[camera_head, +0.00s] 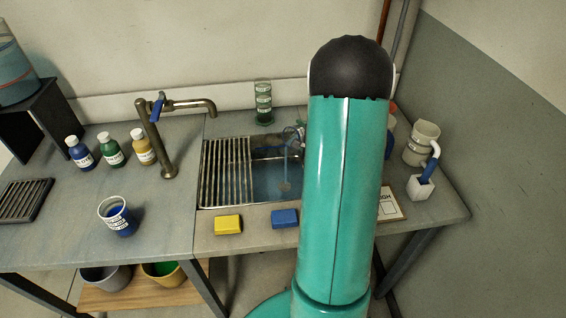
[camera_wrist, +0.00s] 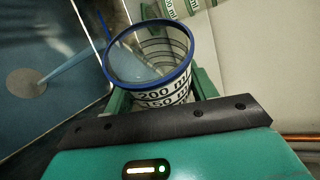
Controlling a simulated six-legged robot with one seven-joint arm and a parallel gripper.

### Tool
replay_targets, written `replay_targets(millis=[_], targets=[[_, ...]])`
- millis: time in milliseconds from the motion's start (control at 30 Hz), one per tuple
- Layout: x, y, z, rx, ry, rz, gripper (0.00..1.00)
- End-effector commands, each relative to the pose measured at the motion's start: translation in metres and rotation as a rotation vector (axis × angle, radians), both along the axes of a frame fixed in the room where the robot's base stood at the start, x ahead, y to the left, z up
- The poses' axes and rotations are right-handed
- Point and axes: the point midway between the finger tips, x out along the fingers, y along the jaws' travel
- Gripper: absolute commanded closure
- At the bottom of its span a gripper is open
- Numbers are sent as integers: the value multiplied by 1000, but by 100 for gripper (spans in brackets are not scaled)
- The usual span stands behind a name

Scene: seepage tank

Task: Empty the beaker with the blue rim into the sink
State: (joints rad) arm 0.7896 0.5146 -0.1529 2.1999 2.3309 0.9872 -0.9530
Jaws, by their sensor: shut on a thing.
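The beaker with the blue rim (camera_wrist: 165,90) is between the green fingers of my gripper (camera_wrist: 160,96), which is shut on it. Its printed volume marks face the wrist camera. In the head view, the beaker is small and partly hidden by my arm, tilted over the right part of the sink (camera_head: 262,187). A pale blue stream runs from the beaker's mouth towards the round drain (camera_wrist: 25,82); it also shows in the head view (camera_head: 286,165). I cannot tell how much liquid is left inside.
A tap (camera_head: 168,125) stands left of the sink, beside a slatted rack (camera_head: 228,172). A beaker with blue contents (camera_head: 117,216) and several bottles stand on the left counter. Yellow (camera_head: 228,225) and blue (camera_head: 285,218) sponges lie at the front edge.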

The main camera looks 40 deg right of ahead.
Motion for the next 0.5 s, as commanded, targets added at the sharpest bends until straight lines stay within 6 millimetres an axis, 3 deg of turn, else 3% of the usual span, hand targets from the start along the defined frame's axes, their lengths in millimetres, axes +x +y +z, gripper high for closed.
replay_targets(millis=[500], targets=[[0,4,-2,-46,-3,0,76]])
